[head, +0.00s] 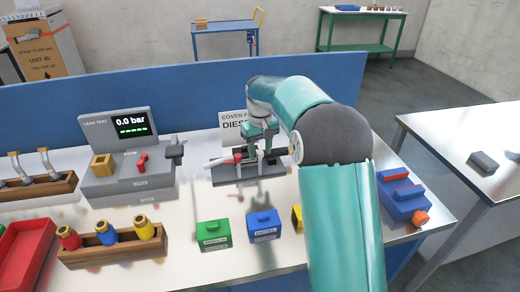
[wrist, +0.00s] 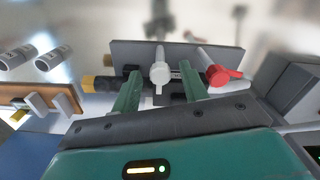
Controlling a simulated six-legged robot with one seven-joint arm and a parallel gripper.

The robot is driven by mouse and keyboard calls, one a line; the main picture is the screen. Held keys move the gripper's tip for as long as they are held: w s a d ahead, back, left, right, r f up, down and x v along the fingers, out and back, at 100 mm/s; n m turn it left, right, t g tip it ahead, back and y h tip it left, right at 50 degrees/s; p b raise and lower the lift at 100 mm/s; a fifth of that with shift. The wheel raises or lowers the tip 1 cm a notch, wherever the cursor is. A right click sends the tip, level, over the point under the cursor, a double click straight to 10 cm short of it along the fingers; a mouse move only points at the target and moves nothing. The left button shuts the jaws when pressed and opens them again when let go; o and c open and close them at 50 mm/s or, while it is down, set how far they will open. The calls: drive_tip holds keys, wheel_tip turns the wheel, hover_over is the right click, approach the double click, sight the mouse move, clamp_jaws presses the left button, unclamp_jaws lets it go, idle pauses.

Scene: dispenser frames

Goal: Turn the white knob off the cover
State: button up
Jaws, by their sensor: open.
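The white knob (wrist: 160,73) shows in the wrist view, a rounded piece with a narrow stem, in front of a dark grey plate (wrist: 205,56). My gripper (wrist: 160,69) is open, with one green finger on each side of the knob and a visible gap to each. In the head view my gripper (head: 264,145) is over the dark fixture base (head: 230,175) at the back of the bench; the arm hides most of the fixture and I cannot make out the knob there. A red-handled part (wrist: 222,75) is right of the knob.
A grey leak tester (head: 130,155) reading 0.0 bar stands left of the fixture. Green (head: 212,235) and blue (head: 263,225) boxes, a wooden rack (head: 110,248) and a red tray (head: 25,250) stand nearer the front. A blue panel (head: 150,95) runs behind the bench.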

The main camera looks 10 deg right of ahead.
clamp_jaws()
drive_tip(key=shift+m, duration=0.4)
drive_tip(key=m, duration=0.3)
drive_tip(key=shift+m, duration=0.4)
drive_tip(key=m, duration=0.3)
drive_tip(key=shift+m, duration=0.3)
drive_tip(key=m, duration=0.4)
drive_tip(key=shift+m, duration=1.8)
